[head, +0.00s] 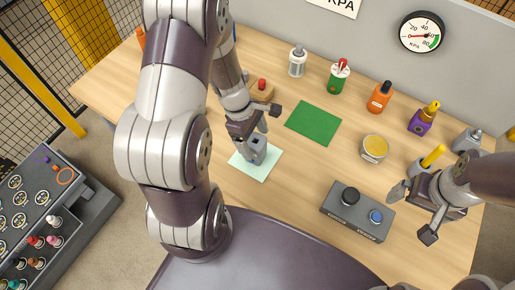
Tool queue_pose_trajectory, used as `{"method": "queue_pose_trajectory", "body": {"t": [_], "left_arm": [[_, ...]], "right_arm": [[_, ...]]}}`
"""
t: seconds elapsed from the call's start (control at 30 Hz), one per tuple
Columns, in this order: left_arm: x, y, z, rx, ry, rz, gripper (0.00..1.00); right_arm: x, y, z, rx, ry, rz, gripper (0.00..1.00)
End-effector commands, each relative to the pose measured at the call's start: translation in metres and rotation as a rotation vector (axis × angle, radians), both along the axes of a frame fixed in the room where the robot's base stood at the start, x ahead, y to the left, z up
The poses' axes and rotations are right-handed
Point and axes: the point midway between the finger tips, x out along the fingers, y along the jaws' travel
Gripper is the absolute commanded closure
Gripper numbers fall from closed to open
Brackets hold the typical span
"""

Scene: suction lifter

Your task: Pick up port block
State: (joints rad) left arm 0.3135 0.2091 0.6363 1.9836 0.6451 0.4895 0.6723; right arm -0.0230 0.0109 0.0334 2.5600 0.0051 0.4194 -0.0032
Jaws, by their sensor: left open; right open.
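The port block (257,150) appears to be the small grey block with a dark opening on top, standing on a pale green mat (265,171). My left gripper (257,133) is open and right at the block, with its fingers close around the block's upper part. I cannot tell whether they touch it. The gripper and wrist hide part of the block. My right gripper (412,211) is open and empty over the table's right side, beside the control box.
A grey control box (333,211) with a black knob and a blue button sits at the front. A green mat (313,122) lies behind the block. A wooden piece with a red top (262,90), several bottles and a yellow tin (374,149) stand around it. A pressure gauge (422,34) hangs on the back panel.

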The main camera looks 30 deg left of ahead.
Motion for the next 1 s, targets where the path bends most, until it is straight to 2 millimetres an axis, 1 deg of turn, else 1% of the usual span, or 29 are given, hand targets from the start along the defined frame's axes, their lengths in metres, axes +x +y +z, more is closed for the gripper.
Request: {"method": "queue_pose_trajectory", "body": {"t": [0.1, 0.2, 0.3, 0.5, 0.57, 0.6, 0.67, 0.7, 1.0], "left_arm": [[-0.001, -0.007, -0.022, -0.001, 0.006, -0.002, 0.15], [0.0, -0.012, -0.04, -0.001, 0.004, -0.001, 0.15], [0.001, -0.014, -0.046, 0.001, 0.001, 0.0, 0.15], [0.001, -0.014, -0.046, 0.001, 0.001, -0.001, 0.15], [0.001, -0.014, -0.046, 0.001, 0.001, -0.001, 0.34], [0.001, -0.014, -0.046, 0.0, 0.001, -0.001, 0.47], [0.0, -0.014, -0.046, 0.0, 0.001, -0.001, 0.67], [0.0, -0.014, -0.046, 0.0, 0.001, -0.001, 0.75], [0.001, -0.014, -0.043, 0.0, 0.001, -0.001, 0.75]], "right_arm": [[0.0, 0.0, -0.002, 0.0, 0.0, 0.0, 0.0], [0.0, 0.0, -0.005, 0.0, 0.0, 0.0, 0.0], [0.0, 0.0, -0.006, 0.0, 0.0, 0.0, 0.0], [0.0, 0.0, -0.005, 0.0, 0.0, 0.0, 0.0], [0.0, 0.0, -0.005, 0.0, 0.0, 0.0, 0.0], [0.0, 0.0, -0.005, 0.0, 0.0, 0.0, 0.0], [0.0, 0.0, -0.005, 0.0, 0.0, 0.0, 0.0], [0.0, 0.0, -0.005, 0.0, 0.0, 0.0, 0.0], [0.0, 0.0, -0.004, 0.0, 0.0, 0.0, 0.0]]}}
